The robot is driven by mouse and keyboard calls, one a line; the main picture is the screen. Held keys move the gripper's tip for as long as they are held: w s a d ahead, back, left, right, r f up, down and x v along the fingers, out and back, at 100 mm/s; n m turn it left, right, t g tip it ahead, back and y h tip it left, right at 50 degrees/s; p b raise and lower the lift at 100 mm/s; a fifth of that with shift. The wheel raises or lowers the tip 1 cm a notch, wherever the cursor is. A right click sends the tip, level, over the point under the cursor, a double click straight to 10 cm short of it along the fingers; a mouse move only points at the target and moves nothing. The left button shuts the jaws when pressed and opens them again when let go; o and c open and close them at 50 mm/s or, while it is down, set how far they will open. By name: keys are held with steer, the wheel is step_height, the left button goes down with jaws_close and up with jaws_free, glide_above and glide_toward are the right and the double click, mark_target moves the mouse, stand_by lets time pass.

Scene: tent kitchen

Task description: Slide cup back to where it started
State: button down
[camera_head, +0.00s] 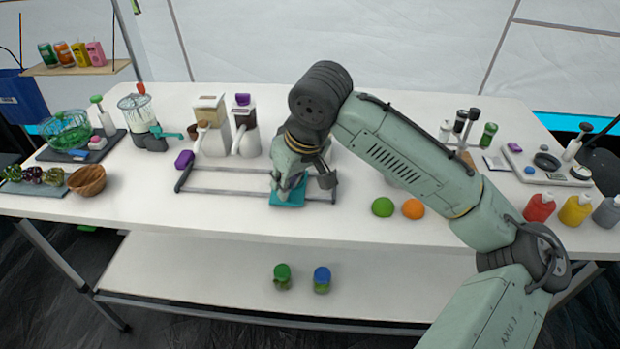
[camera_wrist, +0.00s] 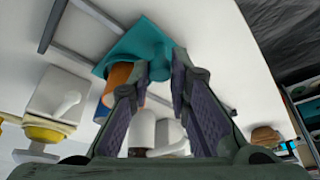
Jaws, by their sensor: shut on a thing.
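A teal sliding plate (camera_head: 288,200) sits toward the right part of a grey rail frame (camera_head: 225,190) on the white table. In the wrist view the teal plate (camera_wrist: 140,38) has a rounded teal knob (camera_wrist: 159,69) between my fingertips. My gripper (camera_head: 291,184) points down over the plate, and in the wrist view my gripper (camera_wrist: 158,72) is shut on that knob. An orange-brown cup (camera_wrist: 118,75) shows beside the knob, at or on the plate, partly behind the left finger. In the head view my gripper seems to hide this cup.
Two white dispensers (camera_head: 212,135) (camera_head: 246,138) stand behind the rail frame. A purple block (camera_head: 184,159) lies at its left end. A green ball (camera_head: 382,207) and an orange ball (camera_head: 413,209) lie right of it. A wooden bowl (camera_head: 87,181) stands at the left.

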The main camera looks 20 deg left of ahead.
mark_target(273, 200)
steer(key=a, duration=0.1)
steer(key=s+a, duration=0.1)
steer(key=a, duration=0.1)
steer(key=shift+a, duration=0.15)
steer(key=c, duration=1.5)
jaws_free()
steer(key=shift+r, duration=0.1)
steer(key=v, duration=1.1)
steer(key=shift+d+r, duration=0.25)
steer(key=shift+r, duration=0.1)
